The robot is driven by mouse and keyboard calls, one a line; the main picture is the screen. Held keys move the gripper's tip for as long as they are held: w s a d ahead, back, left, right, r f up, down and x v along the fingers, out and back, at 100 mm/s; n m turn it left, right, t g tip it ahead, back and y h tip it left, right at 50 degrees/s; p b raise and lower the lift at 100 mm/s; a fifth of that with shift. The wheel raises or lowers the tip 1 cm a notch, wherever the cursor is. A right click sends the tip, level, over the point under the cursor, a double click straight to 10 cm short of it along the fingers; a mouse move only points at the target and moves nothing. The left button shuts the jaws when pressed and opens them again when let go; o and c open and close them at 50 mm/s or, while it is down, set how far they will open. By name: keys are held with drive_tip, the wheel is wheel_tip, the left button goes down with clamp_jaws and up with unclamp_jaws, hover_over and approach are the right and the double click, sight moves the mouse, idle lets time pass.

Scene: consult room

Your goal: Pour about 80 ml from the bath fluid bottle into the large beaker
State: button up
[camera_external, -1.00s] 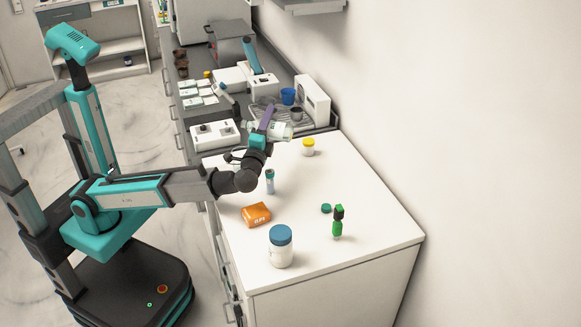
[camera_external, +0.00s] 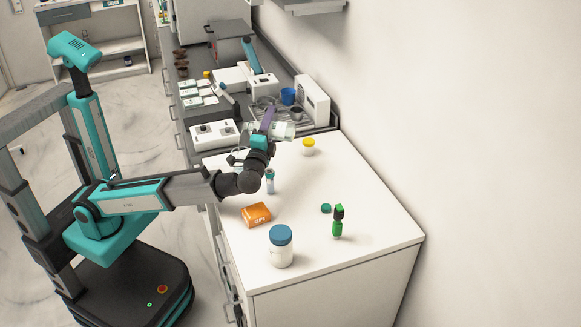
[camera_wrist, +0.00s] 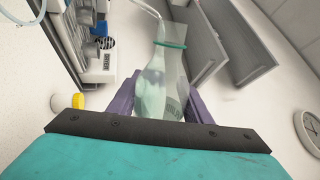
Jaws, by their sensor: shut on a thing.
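My gripper (camera_wrist: 160,105), with purple fingers, is shut on the bath fluid bottle (camera_wrist: 172,60), a clear bottle with a teal ring near its far end. In the external view the bottle (camera_external: 283,131) is held well over on its side above the back of the white counter, and my gripper (camera_external: 268,128) partly covers it. Pale contents show inside it in the wrist view, but their level is unclear. The large beaker cannot be made out for certain; a faint clear rim (camera_external: 237,157) shows left of my wrist, mostly hidden.
A yellow-capped jar (camera_external: 308,147) stands right of my gripper. A small teal-capped vial (camera_external: 270,182), orange box (camera_external: 257,215), blue-lidded jar (camera_external: 281,247), teal cap (camera_external: 326,208) and green bottle (camera_external: 337,226) stand nearer. A white device (camera_external: 214,134) is at left. The counter's right side is clear.

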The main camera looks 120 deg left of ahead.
drive_tip(key=shift+w+f+n+b, duration=0.1)
drive_tip(key=shift+w+n+b, duration=0.35)
drive_tip(key=shift+b, duration=0.9)
drive_tip(key=shift+w+a+n+g+b, duration=0.25)
drive_tip(key=shift+w+n+g+b, duration=0.25)
drive_tip(key=shift+w+b, duration=0.5)
drive_tip(key=shift+s+b, duration=0.15)
drive_tip(key=shift+b, duration=0.4)
drive_tip(key=p, duration=0.3)
drive_tip(key=shift+r+m+t, duration=0.3)
drive_tip(key=shift+m, duration=0.05)
